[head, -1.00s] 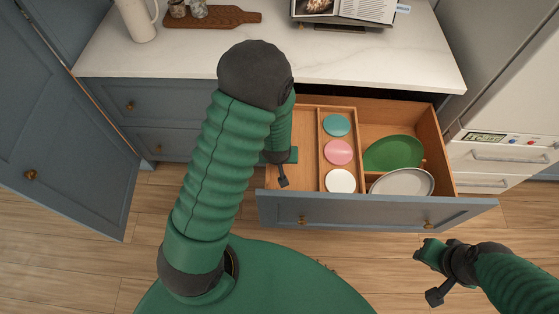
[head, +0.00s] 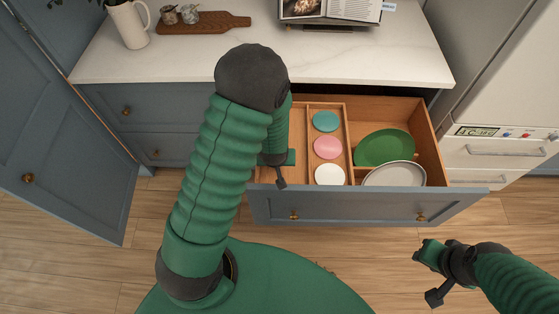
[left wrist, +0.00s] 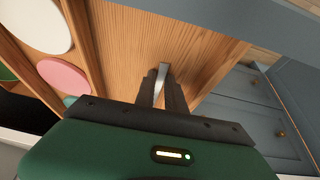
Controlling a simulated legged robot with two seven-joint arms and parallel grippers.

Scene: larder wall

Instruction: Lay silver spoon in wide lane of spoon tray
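My left gripper (head: 281,178) hangs over the left part of the open drawer in the head view. In the left wrist view its two dark fingers (left wrist: 162,80) are closed on a narrow silver strip, the silver spoon (left wrist: 160,84); most of the spoon is hidden. Below it is the bare wooden floor of the wide lane (left wrist: 125,45) of the spoon tray. I cannot tell whether the spoon touches that floor. In the head view my arm covers much of this lane (head: 298,125).
A narrower lane beside the wide one holds a teal disc (head: 325,121), a pink disc (head: 328,147) and a white disc (head: 330,174). A green plate (head: 384,147) and a pale plate (head: 394,174) lie in the right compartment. The drawer front (head: 360,208) borders the near side.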

